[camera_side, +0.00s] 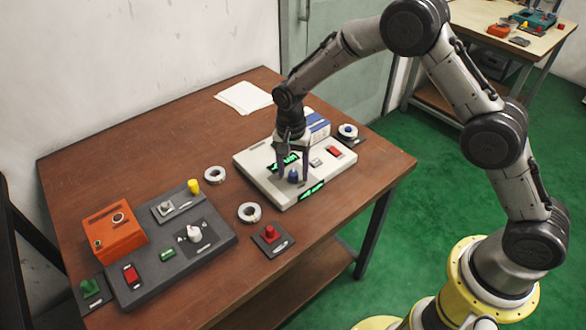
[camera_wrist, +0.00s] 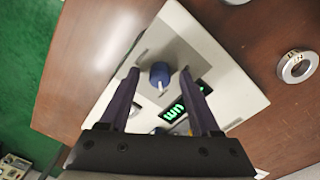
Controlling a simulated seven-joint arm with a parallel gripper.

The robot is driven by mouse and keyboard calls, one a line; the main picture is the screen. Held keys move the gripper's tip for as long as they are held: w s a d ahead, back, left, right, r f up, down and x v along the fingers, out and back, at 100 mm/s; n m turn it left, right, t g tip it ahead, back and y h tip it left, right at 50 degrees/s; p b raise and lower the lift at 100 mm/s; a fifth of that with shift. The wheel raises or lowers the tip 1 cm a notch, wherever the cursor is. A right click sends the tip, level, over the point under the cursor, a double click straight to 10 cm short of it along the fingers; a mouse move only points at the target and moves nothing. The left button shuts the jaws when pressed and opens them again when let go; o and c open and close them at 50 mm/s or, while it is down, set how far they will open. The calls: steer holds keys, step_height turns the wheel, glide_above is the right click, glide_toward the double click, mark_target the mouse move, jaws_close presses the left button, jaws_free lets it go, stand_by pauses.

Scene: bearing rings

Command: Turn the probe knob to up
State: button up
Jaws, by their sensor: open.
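A white instrument box (camera_side: 325,176) stands on the table with a dark blue knob (camera_side: 293,176) on its top. In the wrist view, the blue knob (camera_wrist: 160,72) carries a pale pointer mark towards the bottom of the picture. My gripper (camera_side: 293,163) points down over the box and is open, with nothing held. In the wrist view, its fingertips (camera_wrist: 160,70) appear on either side of the knob, with gaps; I cannot tell whether they are down at knob height. The knob's lettering is too small to read.
Metal rings (camera_side: 249,212) and a red button block (camera_side: 269,238) lie between the panels. The table's back left is mostly clear.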

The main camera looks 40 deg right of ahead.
steer(key=shift+c, duration=0.3)
jaws_close()
steer(key=shift+n, duration=0.4)
steer(key=n, duration=0.3)
steer(key=shift+n, duration=0.4)
steer(key=n, duration=0.4)
steer(key=shift+n, duration=0.3)
steer(key=n, duration=0.8)
steer(key=shift+t, duration=0.3)
steer(key=shift+r+n, duration=0.1)
steer(key=shift+n, duration=0.4)
